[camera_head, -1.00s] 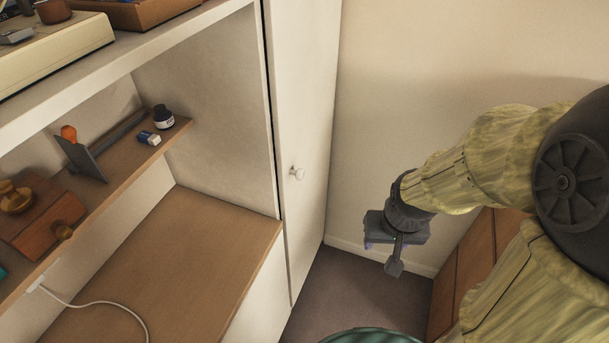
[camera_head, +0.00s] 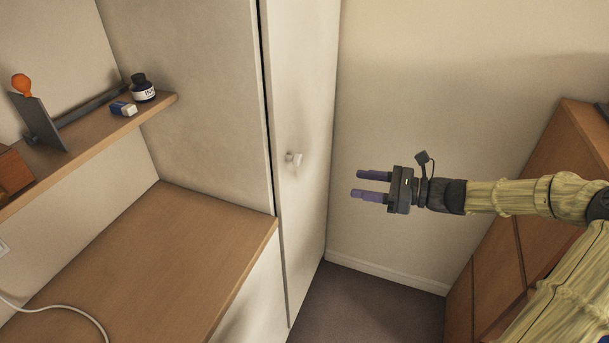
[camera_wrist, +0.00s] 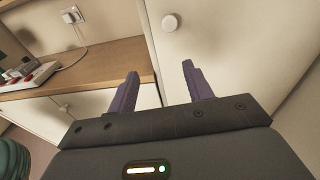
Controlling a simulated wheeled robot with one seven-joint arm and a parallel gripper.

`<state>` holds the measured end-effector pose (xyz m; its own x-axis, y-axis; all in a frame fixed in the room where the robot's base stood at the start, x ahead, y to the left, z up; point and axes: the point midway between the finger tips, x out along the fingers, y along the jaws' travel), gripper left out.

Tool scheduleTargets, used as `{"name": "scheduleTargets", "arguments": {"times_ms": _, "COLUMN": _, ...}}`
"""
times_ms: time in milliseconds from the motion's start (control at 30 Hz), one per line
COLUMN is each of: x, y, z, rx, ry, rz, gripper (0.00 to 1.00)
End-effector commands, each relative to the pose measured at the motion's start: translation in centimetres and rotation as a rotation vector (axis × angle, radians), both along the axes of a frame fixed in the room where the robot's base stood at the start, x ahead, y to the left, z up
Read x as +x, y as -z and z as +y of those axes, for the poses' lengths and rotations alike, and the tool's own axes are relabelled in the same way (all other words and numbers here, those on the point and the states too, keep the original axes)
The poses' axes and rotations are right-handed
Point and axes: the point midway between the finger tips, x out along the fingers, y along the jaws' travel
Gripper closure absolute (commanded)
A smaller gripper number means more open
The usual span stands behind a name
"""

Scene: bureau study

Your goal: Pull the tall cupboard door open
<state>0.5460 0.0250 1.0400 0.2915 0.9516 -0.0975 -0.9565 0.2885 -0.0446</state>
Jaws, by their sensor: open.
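The tall cupboard door (camera_head: 305,110) is a cream panel right of the shelves, and it looks shut. Its small round white knob (camera_head: 293,158) sits near the door's left edge. The knob also shows in the wrist view (camera_wrist: 170,22), ahead of the fingers and slightly left of the right finger. My gripper (camera_head: 371,184) is open and empty, with its two purple fingers pointing left towards the door. It is to the right of the knob in the head view, apart from it. In the wrist view my gripper (camera_wrist: 160,85) has a clear gap between the fingers.
A wooden desk surface (camera_head: 150,265) and a shelf (camera_head: 110,135) with an ink bottle (camera_head: 143,90) and an eraser (camera_head: 123,108) are left of the door. A wooden cabinet (camera_head: 520,215) stands at the right. Dark floor (camera_head: 365,305) is free between them.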

Motion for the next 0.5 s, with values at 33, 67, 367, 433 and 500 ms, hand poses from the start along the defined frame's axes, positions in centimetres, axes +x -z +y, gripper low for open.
{"name": "scheduleTargets", "arguments": {"times_ms": 33, "x": 0.6, "y": -0.2, "z": -1.0, "rx": 0.057, "ry": 0.030, "rz": 0.006, "gripper": 0.49}}
{"name": "scheduleTargets", "arguments": {"times_ms": 67, "x": 0.9, "y": -0.6, "z": -1.4, "rx": 0.081, "ry": 0.040, "rz": 0.008, "gripper": 0.49}}
{"name": "scheduleTargets", "arguments": {"times_ms": 367, "x": 1.2, "y": -1.4, "z": -1.9, "rx": 0.112, "ry": 0.055, "rz": 0.013, "gripper": 0.49}}
{"name": "scheduleTargets", "arguments": {"times_ms": 433, "x": 1.2, "y": -1.3, "z": -1.8, "rx": 0.111, "ry": 0.054, "rz": 0.013, "gripper": 0.49}}
{"name": "scheduleTargets", "arguments": {"times_ms": 500, "x": 1.2, "y": -1.3, "z": -1.6, "rx": 0.111, "ry": 0.053, "rz": 0.012, "gripper": 0.49}}
